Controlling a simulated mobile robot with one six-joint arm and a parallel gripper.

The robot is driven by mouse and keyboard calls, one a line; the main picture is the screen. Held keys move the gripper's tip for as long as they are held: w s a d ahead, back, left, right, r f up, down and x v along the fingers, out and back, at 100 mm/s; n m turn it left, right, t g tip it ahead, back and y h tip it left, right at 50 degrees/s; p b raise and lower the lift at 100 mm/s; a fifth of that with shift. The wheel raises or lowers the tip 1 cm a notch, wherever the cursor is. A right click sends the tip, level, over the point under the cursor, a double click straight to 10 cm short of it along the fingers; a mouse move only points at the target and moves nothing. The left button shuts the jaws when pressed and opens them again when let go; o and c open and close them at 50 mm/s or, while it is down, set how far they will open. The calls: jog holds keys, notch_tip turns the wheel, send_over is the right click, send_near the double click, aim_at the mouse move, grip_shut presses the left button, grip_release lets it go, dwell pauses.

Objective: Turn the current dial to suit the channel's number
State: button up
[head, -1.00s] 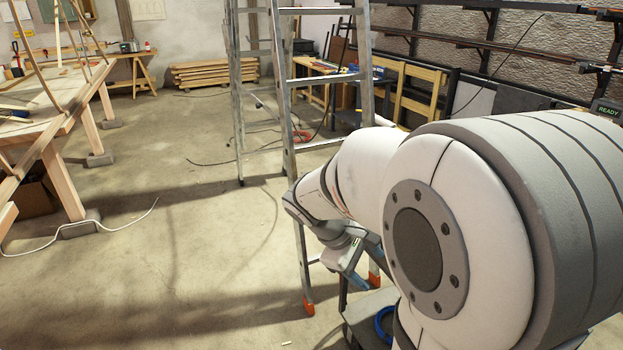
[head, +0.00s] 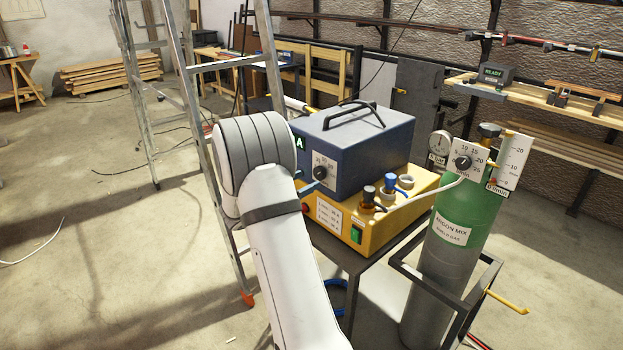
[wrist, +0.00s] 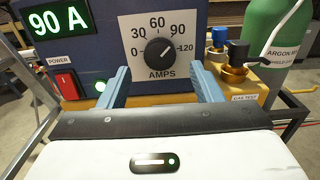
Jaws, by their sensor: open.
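The current dial (wrist: 159,50) is a black knob on a white plate marked 0, 30, 60, 90, 120 and AMPS. Its pale pointer mark looks turned to the upper right, toward 90. A green display (wrist: 60,22) beside it reads 90 A. The dial also shows on the blue welder box (head: 360,150) in the head view. My gripper (wrist: 160,67) is open and empty, its blue fingers either side of the knob's lower part in the picture; I cannot tell whether they touch it. A white card (head: 328,215) on the yellow unit lists values too small to read surely.
The yellow unit (head: 375,222) under the welder carries valves and a green switch. A green gas cylinder (head: 455,225) with a gauge and second dial stands at right. A ladder (head: 190,110) stands close left of my arm. Open floor lies further left.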

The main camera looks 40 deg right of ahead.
aim_at(317, 175)
jog(key=d, duration=0.4)
jog(key=shift+w, duration=0.15)
jog(key=shift+c, duration=0.6)
